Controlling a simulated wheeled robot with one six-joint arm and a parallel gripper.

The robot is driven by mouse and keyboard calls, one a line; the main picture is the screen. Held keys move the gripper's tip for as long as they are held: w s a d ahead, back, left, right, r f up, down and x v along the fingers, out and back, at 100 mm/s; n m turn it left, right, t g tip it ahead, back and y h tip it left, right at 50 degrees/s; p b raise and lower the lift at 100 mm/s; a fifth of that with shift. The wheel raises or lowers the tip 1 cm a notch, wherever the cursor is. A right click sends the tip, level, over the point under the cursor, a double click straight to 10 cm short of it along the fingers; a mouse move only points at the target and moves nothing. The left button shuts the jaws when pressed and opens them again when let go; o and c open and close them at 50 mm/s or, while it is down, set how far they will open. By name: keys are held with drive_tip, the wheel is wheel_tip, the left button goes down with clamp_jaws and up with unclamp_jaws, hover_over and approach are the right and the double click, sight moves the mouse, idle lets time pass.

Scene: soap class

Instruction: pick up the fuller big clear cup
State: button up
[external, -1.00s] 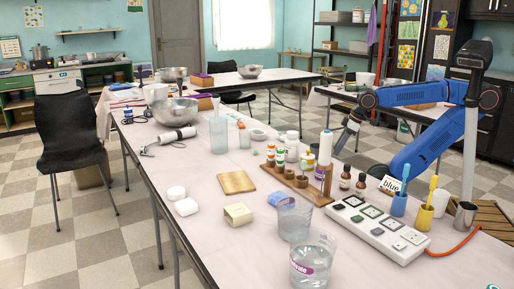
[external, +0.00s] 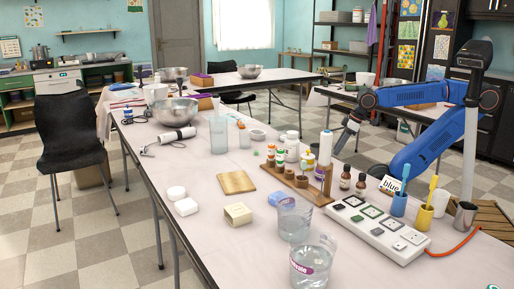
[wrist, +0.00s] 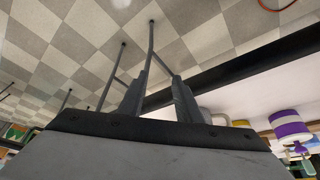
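A big clear cup with a purple label (external: 311,267) stands upright at the near edge of the long white table. Clear liquid seems to show in it. Another big clear cup (external: 293,222) stands just behind it; its level is hard to read. A tall clear cup (external: 218,136) stands farther back, with a smaller clear cup (external: 244,140) to its right. My gripper (external: 347,135) is beyond the table's right side, away from the cups. In the wrist view my gripper (wrist: 160,88) has its two fingers apart with nothing between them.
A wooden rack (external: 295,184) with bottles lies behind. Soap (external: 238,214) and a wooden board (external: 236,182) lie left. The table's front left is clear.

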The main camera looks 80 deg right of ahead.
drive_tip(key=o, duration=1.8)
drive_tip(key=shift+c, duration=0.5)
drive_tip(key=shift+o, duration=0.3)
